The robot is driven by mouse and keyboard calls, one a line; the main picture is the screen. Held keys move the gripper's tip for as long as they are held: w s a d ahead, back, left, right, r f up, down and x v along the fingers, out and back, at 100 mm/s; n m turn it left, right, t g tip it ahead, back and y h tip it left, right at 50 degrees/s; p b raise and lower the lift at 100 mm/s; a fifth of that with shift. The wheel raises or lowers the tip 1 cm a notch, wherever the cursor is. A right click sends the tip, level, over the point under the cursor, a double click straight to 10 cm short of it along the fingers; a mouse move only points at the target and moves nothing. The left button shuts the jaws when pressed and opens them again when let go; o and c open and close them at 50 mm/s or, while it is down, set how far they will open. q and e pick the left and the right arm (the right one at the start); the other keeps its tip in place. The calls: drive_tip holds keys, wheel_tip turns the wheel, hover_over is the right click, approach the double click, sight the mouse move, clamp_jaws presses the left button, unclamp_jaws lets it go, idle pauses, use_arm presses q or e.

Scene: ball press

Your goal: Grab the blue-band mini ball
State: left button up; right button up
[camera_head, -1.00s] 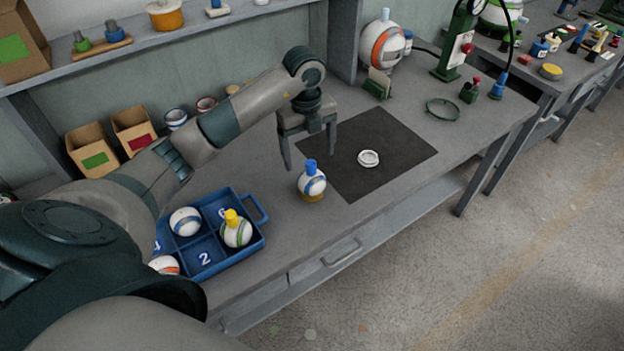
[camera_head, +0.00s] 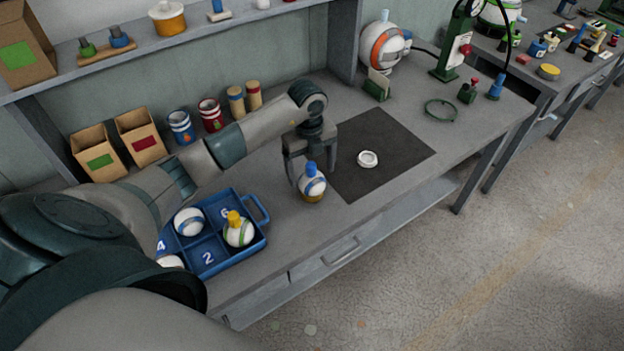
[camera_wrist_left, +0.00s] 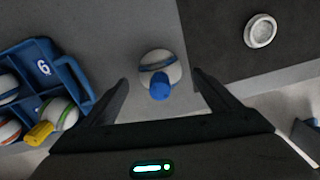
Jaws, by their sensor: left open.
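The blue-band mini ball (camera_head: 312,187) is white with a blue band and a blue cap, and it stands upright on a tan base on the bench, left of the dark mat. In the left wrist view the ball (camera_wrist_left: 159,70) sits between and beyond the fingertips. My left gripper (camera_head: 312,172) is open, its fingers pointing down around or just behind the ball; the wrist view shows gaps on both sides (camera_wrist_left: 160,80). The ball hides part of the fingers in the head view. My right gripper is not in view.
A blue divided tray (camera_head: 262,238) with several balls, one yellow-capped, stands left of the ball. A white ring (camera_head: 368,159) lies on the dark mat (camera_head: 385,140). Cartons (camera_head: 140,138) and cans (camera_head: 181,128) line the back. The bench's front edge is close to the ball.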

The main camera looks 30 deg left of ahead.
use_arm(q)
drive_tip(key=shift+f, duration=1.25)
drive_tip(key=shift+c, duration=0.6)
drive_tip(key=c, duration=1)
